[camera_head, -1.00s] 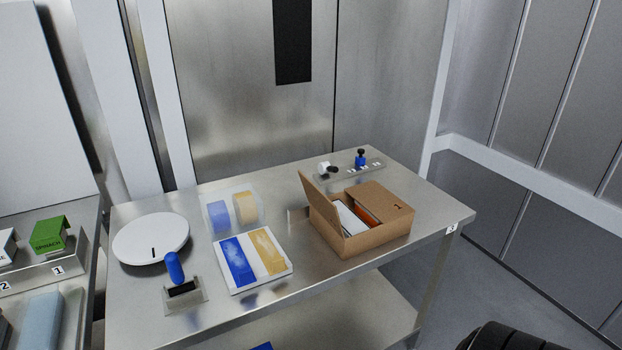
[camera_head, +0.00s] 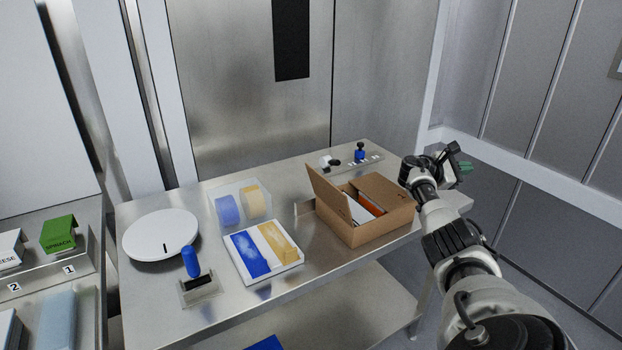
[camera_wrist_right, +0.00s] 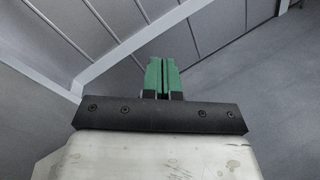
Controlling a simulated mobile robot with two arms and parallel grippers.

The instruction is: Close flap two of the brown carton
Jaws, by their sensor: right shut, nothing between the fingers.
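The brown carton (camera_head: 372,236) stands at the right part of the steel table. One flap (camera_head: 328,194) on its left side stands up, tilted outward. A flap on the right side (camera_head: 385,189) lies flat over the top. White and orange items show in the opening between them. I cannot tell which flap is numbered two. My right gripper (camera_head: 463,167) is to the right of the carton, beyond the table's edge and apart from the carton. Its green fingers (camera_wrist_right: 161,76) are together and empty in the right wrist view. My left gripper is not in view.
A white round scale (camera_head: 160,228), a blue-handled tool in a stand (camera_head: 201,290), a blue and yellow tray (camera_head: 277,284) and a clear container (camera_head: 241,186) stand to the left. A green spinach box (camera_head: 58,234) is far left.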

